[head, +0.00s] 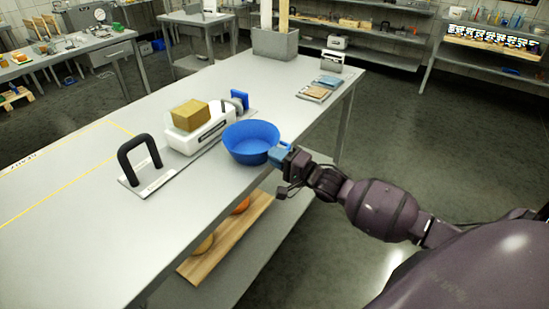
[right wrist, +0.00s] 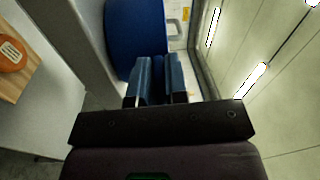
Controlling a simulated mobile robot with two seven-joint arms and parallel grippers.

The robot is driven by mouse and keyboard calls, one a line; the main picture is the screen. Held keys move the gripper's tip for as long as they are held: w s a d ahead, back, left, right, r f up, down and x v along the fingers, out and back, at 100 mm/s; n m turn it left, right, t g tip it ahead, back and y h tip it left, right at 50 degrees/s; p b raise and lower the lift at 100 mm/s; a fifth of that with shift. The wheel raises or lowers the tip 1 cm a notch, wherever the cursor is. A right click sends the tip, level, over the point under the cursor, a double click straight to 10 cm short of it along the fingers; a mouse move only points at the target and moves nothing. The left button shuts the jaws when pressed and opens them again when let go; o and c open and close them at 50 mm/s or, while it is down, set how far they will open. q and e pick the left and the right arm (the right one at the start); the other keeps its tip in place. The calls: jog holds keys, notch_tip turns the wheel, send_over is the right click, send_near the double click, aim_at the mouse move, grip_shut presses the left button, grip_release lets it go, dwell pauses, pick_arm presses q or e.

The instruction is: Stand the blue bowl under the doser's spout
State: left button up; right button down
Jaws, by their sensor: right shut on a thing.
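The blue bowl (head: 252,136) is upright at the right edge of the grey table, close beside a white device. My right gripper (head: 280,154) meets its rim from the right and is shut on it. In the right wrist view, the bowl (right wrist: 134,35) fills the area past the blue-padded fingers (right wrist: 157,78). I cannot tell whether its base touches the tabletop. I cannot clearly make out the doser or its spout; a grey arch with a blue part (head: 239,100) stands just behind the bowl. My left gripper is not in view.
The white device (head: 199,132) carries a yellow block (head: 190,115). A black arch (head: 139,156) stands on a plate nearer me. A grey box (head: 275,44) and small packets (head: 318,90) are farther back. A wooden board (head: 226,240) with round items lies on the lower shelf. The table's left is clear.

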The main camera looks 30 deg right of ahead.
jog(key=c, duration=1.5)
grip_release()
jog(key=shift+f, duration=0.15)
jog(key=shift+c, duration=0.2)
jog(key=o, duration=0.4)
